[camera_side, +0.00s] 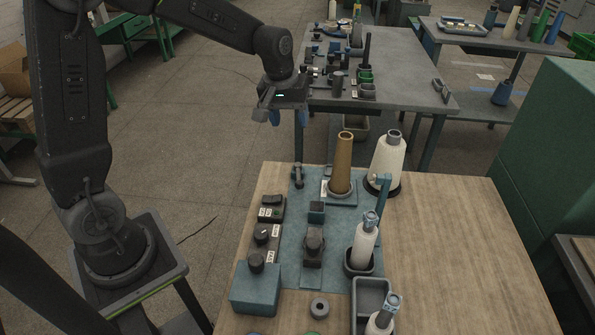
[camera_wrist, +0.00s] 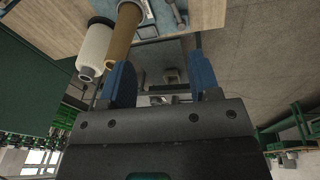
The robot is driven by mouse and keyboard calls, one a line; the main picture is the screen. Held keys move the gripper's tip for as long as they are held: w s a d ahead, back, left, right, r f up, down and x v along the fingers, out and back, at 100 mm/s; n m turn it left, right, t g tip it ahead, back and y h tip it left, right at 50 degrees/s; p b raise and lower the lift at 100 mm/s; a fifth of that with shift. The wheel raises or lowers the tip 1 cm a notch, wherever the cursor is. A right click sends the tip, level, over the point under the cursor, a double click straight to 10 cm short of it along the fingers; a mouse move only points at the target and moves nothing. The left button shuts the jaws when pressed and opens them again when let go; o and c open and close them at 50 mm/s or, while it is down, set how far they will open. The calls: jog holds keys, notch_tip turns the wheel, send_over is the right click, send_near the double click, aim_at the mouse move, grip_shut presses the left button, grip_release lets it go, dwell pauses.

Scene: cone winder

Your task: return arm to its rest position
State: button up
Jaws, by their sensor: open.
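My gripper (camera_side: 275,116) hangs in the air beyond the far left edge of the wooden bench (camera_side: 450,250). Its two blue fingers are apart with nothing between them, as the wrist view also shows (camera_wrist: 161,85). My arm reaches over from the left, and the gripper touches nothing. On the bench, a brown cone (camera_side: 342,165) stands upright on a teal-grey plate. A white yarn cone (camera_side: 388,158) stands upright in a dark holder to its right. In the wrist view, the brown cone (camera_wrist: 123,35) and white cone (camera_wrist: 94,50) show at the upper left.
White bobbins with blue-grey tops stand in a dark cup (camera_side: 364,245) and near the front edge. Control boxes with knobs (camera_side: 262,235) and a teal block (camera_side: 256,289) line the bench's left side. A grey tray (camera_side: 371,300) sits in front. Another table (camera_side: 410,80) with parts stands behind.

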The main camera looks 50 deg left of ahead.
jog(key=s+d+r+m+t, duration=0.1)
jog(key=s+d+r+m, duration=0.1)
jog(key=s, duration=0.5)
jog(key=s+d+r+m+t, duration=0.1)
jog(key=s+d+r+m, duration=0.2)
jog(key=s, duration=0.4)
jog(key=s+d+r+m+t, duration=0.1)
jog(key=s+d+r+m, duration=0.1)
jog(key=s, duration=0.5)
jog(key=shift+s+d+r+m+t, duration=0.2)
jog(key=shift+d+r+m+t, duration=0.15)
jog(key=shift+r, duration=0.5)
jog(key=shift+a, duration=0.1)
